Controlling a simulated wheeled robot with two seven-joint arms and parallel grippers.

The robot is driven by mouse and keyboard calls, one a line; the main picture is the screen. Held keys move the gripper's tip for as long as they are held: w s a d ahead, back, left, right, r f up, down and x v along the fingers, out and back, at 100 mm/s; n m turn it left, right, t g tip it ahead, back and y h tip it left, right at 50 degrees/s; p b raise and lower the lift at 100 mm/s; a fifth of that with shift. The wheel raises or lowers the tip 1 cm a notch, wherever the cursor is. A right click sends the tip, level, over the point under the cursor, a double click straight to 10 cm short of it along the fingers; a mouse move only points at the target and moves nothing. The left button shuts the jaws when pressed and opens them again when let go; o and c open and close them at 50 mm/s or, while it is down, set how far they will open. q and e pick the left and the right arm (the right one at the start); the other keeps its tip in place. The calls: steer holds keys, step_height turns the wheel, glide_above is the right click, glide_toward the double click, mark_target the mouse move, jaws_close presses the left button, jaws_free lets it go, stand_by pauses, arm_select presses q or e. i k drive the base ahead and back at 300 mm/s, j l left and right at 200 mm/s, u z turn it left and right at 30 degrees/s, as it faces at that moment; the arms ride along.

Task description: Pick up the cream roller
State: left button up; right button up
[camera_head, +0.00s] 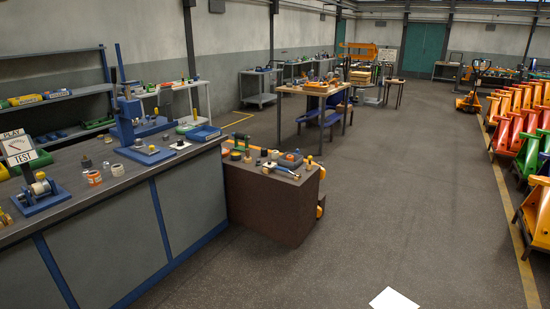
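No cream roller can be picked out with certainty. A small pale cylinder (117,170) stands on the long grey-topped workbench (130,187) at the left, right of an orange-and-white roll (94,178). Another small pale piece (275,156) sits among tools on the brown block-like bench (262,205) near the middle. These are too small to tell as rollers. Neither of my grippers shows in the head view.
A blue press (128,115) and a blue tray (203,133) stand on the workbench. A wooden table (312,90) with items stands farther back. Orange, red and green frames (535,215) line the right side. The grey floor (400,190) between is clear, with a white sheet (393,299) at the front.

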mark_target(275, 154)
steer(key=i+j+u, duration=0.1)
steer(key=i+u, duration=0.35)
steer(key=i, duration=2)
